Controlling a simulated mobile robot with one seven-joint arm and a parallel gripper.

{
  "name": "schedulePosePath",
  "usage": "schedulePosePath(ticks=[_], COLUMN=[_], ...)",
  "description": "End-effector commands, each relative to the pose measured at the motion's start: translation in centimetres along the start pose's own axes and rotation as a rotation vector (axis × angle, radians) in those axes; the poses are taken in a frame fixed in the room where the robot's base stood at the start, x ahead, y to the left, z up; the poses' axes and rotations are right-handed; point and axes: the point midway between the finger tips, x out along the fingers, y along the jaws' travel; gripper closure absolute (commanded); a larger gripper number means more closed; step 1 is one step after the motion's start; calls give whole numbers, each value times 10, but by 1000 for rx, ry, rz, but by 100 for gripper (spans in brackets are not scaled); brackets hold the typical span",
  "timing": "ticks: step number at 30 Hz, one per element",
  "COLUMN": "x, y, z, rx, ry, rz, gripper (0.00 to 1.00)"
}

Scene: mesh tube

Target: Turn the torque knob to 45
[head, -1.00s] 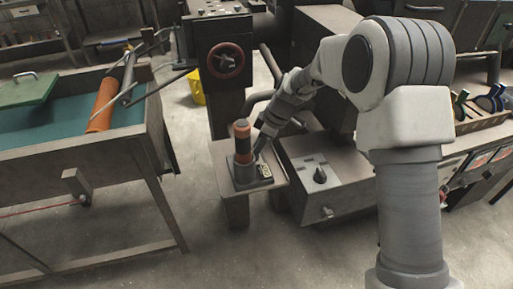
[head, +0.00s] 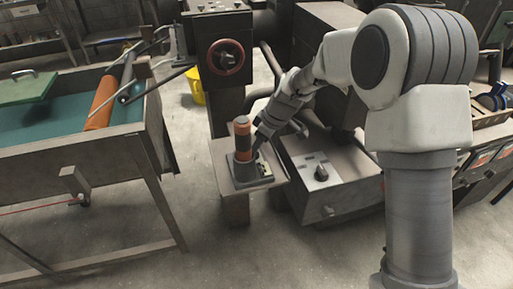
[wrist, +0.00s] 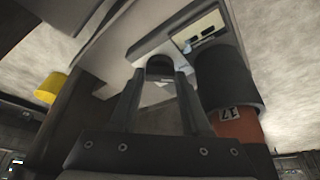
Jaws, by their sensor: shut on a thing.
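The device (head: 243,150) is an upright orange and black cylinder on a grey base (head: 240,183), standing on a small table. My gripper (head: 257,150) reaches down close to the right side of the cylinder, over the base. In the wrist view my fingers (wrist: 160,85) are closed around a small dark rounded knob (wrist: 160,66), apparently the torque knob. The black collar (wrist: 225,78) and orange body (wrist: 236,126) are just to its right. The dial setting cannot be read.
The small table (head: 222,157) has little free room. A grey box with a black knob (head: 321,172) stands right of it. A red-rimmed wheel (head: 226,57) is on the machine behind.

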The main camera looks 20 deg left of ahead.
Motion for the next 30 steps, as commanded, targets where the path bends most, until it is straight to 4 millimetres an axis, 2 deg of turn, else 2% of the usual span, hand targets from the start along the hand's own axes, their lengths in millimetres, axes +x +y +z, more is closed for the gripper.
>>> schedulePosePath(ticks=[13, 30], x=[-1, 0], y=[-3, -3], z=[0, 0], rx=[229, 274], ry=[0, 0], rz=[96, 114], gripper=[100, 100])
